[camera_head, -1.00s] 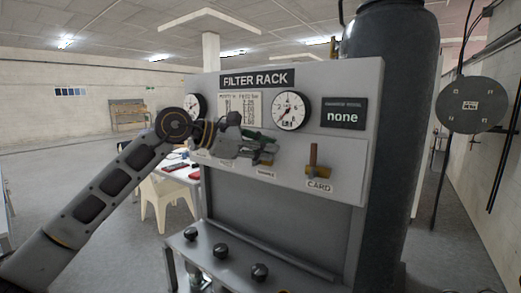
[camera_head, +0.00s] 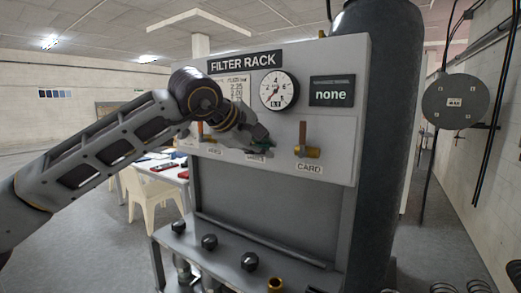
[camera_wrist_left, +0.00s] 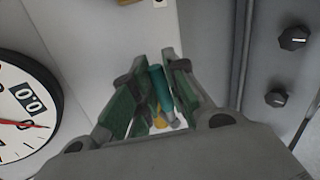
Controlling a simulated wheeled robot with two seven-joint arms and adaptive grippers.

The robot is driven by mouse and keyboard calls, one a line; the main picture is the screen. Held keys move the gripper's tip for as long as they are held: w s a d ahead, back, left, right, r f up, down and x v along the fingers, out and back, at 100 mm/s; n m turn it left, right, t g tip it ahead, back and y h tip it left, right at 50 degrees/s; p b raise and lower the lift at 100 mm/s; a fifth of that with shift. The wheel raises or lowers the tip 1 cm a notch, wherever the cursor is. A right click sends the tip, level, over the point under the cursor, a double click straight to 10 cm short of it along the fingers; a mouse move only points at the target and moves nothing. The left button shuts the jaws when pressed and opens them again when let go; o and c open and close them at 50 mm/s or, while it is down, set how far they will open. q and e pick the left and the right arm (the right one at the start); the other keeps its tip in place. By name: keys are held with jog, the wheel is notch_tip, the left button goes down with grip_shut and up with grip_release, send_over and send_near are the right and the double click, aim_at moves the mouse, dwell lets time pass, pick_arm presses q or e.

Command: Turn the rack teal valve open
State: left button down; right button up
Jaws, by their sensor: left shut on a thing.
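The teal valve handle (camera_wrist_left: 159,82) shows in the left wrist view as a short teal bar between my left gripper's (camera_wrist_left: 152,88) fingers, with a bit of brass below it. The green-padded fingers are closed around the handle. In the head view my left gripper (camera_head: 262,143) is at the filter rack's (camera_head: 338,165) front panel, left of the CARD valve, and hides most of the teal valve. I cannot tell the handle's angle in the head view. My right gripper is out of view.
The CARD valve (camera_head: 306,150), brass with an upright brown handle, is right of my gripper. Another brown handle (camera_head: 199,130) is partly behind my left arm. A round gauge (camera_head: 278,91) and a "none" display (camera_head: 332,91) sit above. Black knobs (camera_head: 209,242) line the lower ledge.

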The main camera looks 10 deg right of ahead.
pick_arm(q)
jog(key=shift+f+m+y+b, duration=0.3)
jog(key=shift+f+y+b, duration=0.05)
jog(key=shift+f+y, duration=0.05)
jog(key=shift+t, duration=0.3)
jog(key=c, duration=1.5)
grip_release()
jog(key=shift+o, duration=0.6)
jog(key=v, duration=1.2)
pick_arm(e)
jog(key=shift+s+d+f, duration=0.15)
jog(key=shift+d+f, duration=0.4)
pick_arm(q)
jog(key=shift+d, duration=0.1)
